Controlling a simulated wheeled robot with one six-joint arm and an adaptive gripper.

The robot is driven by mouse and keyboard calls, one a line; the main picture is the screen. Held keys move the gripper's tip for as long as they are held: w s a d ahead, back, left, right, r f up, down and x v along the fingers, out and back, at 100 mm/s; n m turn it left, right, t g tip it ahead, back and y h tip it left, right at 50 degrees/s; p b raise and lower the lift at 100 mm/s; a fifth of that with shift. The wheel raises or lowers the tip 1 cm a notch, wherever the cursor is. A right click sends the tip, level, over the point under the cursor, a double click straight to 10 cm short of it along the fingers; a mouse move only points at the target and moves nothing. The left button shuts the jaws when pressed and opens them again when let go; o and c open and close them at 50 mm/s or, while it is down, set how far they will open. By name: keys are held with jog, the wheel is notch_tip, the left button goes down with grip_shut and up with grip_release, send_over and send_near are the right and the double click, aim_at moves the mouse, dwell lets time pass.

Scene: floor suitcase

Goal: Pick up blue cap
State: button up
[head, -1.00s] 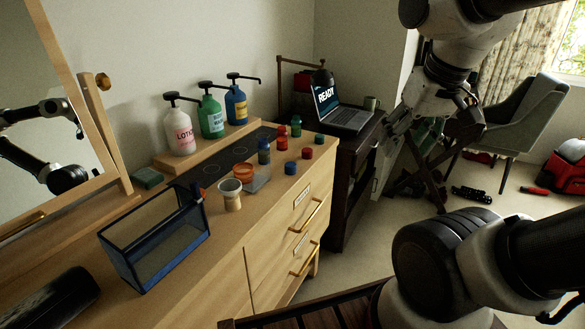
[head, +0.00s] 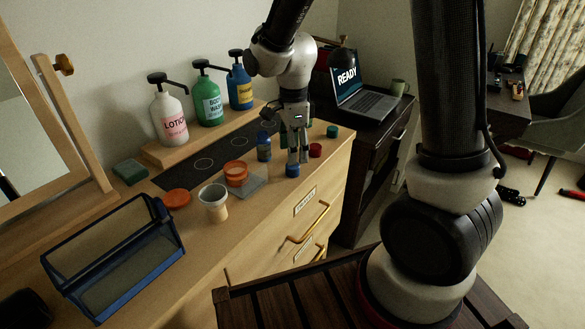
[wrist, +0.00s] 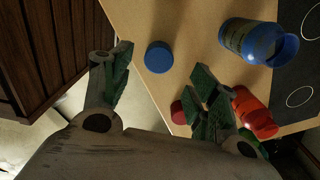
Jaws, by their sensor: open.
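The blue cap (head: 292,170) lies flat on the dresser top near its front edge. It also shows in the wrist view (wrist: 159,57) as a round blue disc, upper middle. My gripper (head: 299,158) hangs pointing down, just behind and above the cap in the head view. In the wrist view my gripper (wrist: 161,74) has its two green-padded fingers spread, with the cap appearing between and just beyond the tips. The gripper is open and holds nothing. I cannot tell the exact height left above the dresser.
A blue bottle (head: 264,147) stands close left of my gripper. A red bottle (wrist: 253,112) and a red cap (wrist: 178,112) lie near the right finger. A green cap (head: 332,131), orange jar (head: 235,173), cup (head: 213,204) and blue-rimmed basket (head: 120,262) share the dresser.

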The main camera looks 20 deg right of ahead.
aim_at(293, 169)
notch_tip(293, 169, down, 4)
jog(key=shift+s+a+f, duration=0.1)
jog(key=shift+a+f, duration=0.05)
jog(key=shift+f, duration=0.1)
jog(key=c, duration=0.8)
jog(key=shift+o, duration=0.2)
